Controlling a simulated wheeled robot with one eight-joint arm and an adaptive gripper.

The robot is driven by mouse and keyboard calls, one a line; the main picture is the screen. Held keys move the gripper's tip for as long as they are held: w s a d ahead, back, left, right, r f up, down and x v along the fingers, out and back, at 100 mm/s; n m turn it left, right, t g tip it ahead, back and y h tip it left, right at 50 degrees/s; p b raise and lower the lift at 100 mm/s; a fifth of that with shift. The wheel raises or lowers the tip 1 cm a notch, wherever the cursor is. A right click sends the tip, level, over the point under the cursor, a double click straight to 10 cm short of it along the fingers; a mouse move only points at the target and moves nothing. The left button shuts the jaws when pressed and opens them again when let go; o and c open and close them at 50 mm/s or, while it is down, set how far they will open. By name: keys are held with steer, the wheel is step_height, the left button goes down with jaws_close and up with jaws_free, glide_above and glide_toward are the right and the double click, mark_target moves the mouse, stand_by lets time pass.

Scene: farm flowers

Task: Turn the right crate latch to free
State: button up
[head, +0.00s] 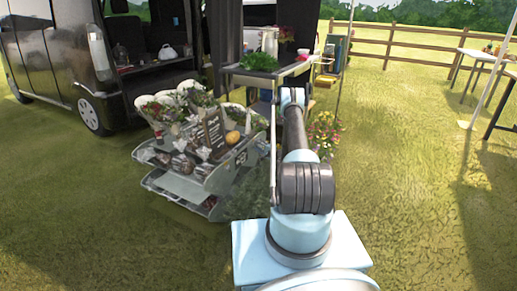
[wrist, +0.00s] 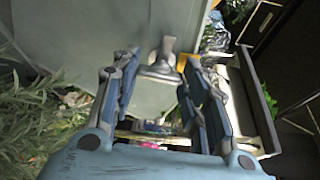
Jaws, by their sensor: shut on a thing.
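In the wrist view, my gripper (wrist: 160,66) has its two blue fingers on either side of a small grey metal latch (wrist: 161,58). The latch stands out from a flat grey-green panel (wrist: 85,40), which looks like a crate wall. The fingers are closed on the latch, though the exact contact is hard to see. The latch's turn angle is unclear. In the head view, my arm hides the gripper and the latch.
Green leaves (wrist: 35,125) are left of the fingers. In the head view, a grey tiered flower stand (head: 165,187) is left of my arm, and a cart with plants (head: 258,60) stands ahead. Open grass (head: 415,190) lies right.

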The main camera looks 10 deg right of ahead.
stand_by(0.3)
steer(key=o, duration=1.1)
steer(key=shift+f, duration=0.1)
steer(key=o, duration=0.4)
step_height(320, 180, up, 5)
steer(key=shift+w+d+r, duration=0.1)
steer(key=shift+w, duration=0.05)
steer(key=r, duration=0.3)
steer(key=shift+s+d+r, duration=0.1)
steer(key=shift+s+r, duration=0.15)
steer(key=c, duration=0.4)
steer(key=shift+w+a+r, duration=0.1)
steer(key=shift+a+r, duration=0.1)
steer(key=shift+r, duration=0.45)
